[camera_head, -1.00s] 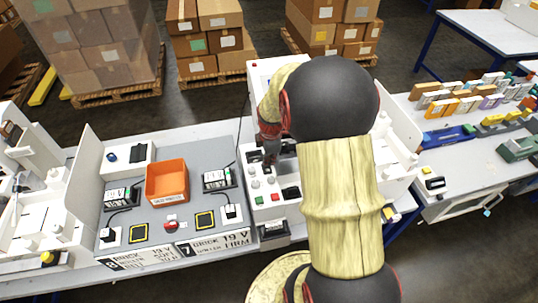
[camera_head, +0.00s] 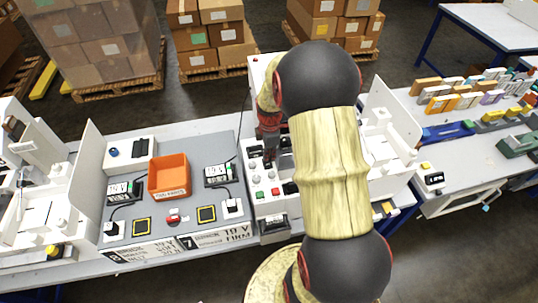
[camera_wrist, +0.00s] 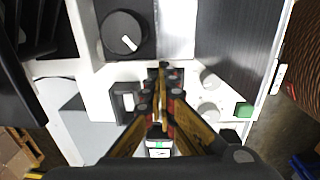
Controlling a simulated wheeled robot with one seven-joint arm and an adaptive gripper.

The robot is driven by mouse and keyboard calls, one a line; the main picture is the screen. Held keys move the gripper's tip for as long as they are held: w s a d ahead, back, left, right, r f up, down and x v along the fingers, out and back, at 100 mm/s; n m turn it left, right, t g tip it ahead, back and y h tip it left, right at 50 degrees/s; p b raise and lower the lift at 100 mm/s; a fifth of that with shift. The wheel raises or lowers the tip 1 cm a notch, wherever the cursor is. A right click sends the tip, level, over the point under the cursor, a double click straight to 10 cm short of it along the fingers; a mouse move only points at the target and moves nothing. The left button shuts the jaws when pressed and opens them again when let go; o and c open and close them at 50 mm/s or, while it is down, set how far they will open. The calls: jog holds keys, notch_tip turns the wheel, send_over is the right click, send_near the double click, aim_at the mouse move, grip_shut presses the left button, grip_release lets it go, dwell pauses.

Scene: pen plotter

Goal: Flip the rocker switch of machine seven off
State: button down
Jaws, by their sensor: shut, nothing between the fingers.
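My gripper (camera_wrist: 163,72) is shut and empty, pointing down at the panel between that switch and two pale knobs (camera_wrist: 209,95). In the head view my gripper (camera_head: 268,160) is over the panel's upper part, partly covered by my arm. I cannot tell contact or the switch's position.
A large black dial (camera_wrist: 124,34) and a green button (camera_wrist: 243,109) are on the panel. An orange bin (camera_head: 169,177) and small devices lie on the grey mat (camera_head: 190,150) to the left. A white upright panel (camera_head: 388,110) stands to the right.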

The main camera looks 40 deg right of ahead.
jog(key=shift+s+a+f, duration=0.15)
jog(key=shift+s, duration=0.1)
jog(key=shift+s+a, duration=0.35)
jog(key=shift+s, duration=0.2)
